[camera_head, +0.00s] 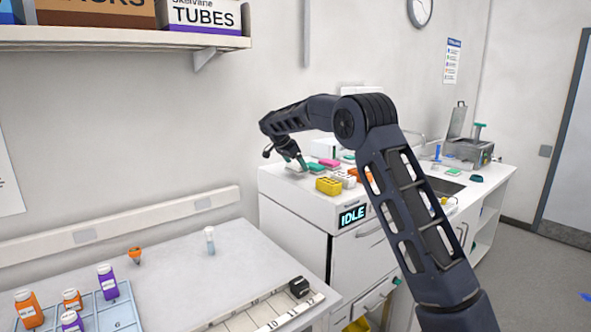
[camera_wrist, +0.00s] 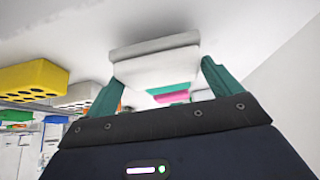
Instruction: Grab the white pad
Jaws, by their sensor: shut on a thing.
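The white pad (camera_wrist: 155,62) is between the two teal fingers of my gripper (camera_wrist: 162,80) in the wrist view. My gripper is shut on it, with one finger at each side. In the head view my gripper (camera_head: 296,163) is low over the far left end of the white counter, and the pad is small and hard to make out there. I cannot tell whether the pad is clear of the surface. A pink pad (camera_head: 329,162) and a green pad (camera_head: 316,168) lie just right of my gripper.
A yellow rack (camera_head: 328,186) and a white rack (camera_head: 345,179) stand right of the pads. The wall is close behind. A lower bench at the left holds several bottles and a blue tray (camera_head: 98,312). A shelf (camera_head: 110,38) hangs upper left.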

